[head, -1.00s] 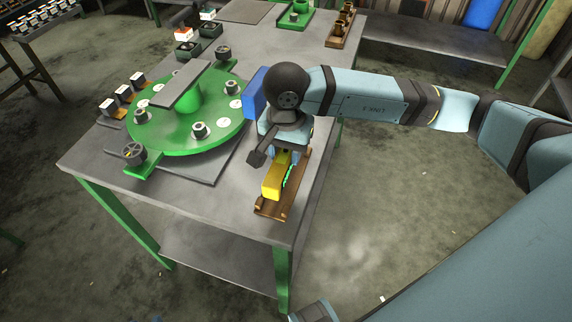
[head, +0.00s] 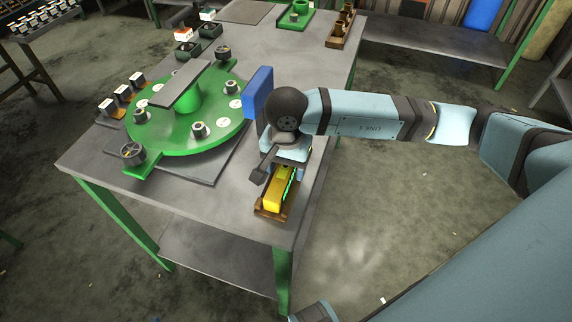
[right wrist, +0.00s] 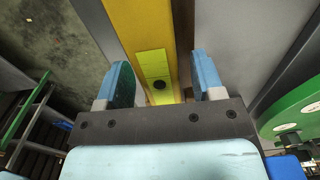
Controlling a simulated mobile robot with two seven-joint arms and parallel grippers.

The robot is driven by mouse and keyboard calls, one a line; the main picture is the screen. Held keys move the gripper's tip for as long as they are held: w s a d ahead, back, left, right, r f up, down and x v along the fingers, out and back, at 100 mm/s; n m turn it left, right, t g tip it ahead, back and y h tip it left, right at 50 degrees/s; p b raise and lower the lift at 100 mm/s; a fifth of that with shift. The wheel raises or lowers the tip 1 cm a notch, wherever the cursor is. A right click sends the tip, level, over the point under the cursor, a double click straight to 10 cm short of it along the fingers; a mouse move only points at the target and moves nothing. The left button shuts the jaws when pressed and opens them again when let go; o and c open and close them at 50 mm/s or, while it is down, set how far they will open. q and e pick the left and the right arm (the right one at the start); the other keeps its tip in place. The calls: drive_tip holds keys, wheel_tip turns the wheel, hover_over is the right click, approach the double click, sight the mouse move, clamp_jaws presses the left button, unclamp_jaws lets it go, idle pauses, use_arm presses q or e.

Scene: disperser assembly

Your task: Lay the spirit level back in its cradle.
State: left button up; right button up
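The yellow spirit level (head: 274,192) lies lengthwise along the brown cradle (head: 263,213) near the front right corner of the table. In the head view it looks seated between the cradle's sides; its far part is hidden under my right gripper (head: 284,168). In the right wrist view the level (right wrist: 142,32) runs between my two fingers (right wrist: 165,82), with a strip of the brown cradle (right wrist: 184,35) beside it. The fingers stand apart, with a visible gap between the level and the right-hand finger. My left gripper does not show.
A green turntable (head: 165,132) with several parts on it fills the table's left half. A blue upright block (head: 258,92) stands close beside my right gripper. A brown holder (head: 342,30) and a green fixture (head: 296,16) stand at the back. The table's right edge is close.

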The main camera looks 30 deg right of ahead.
drive_tip(key=shift+r, duration=0.2)
drive_tip(key=shift+r+p, duration=0.3)
wheel_tip(320, 180, up, 11)
drive_tip(key=shift+r, duration=0.2)
drive_tip(key=shift+s, duration=0.1)
idle(0.4)
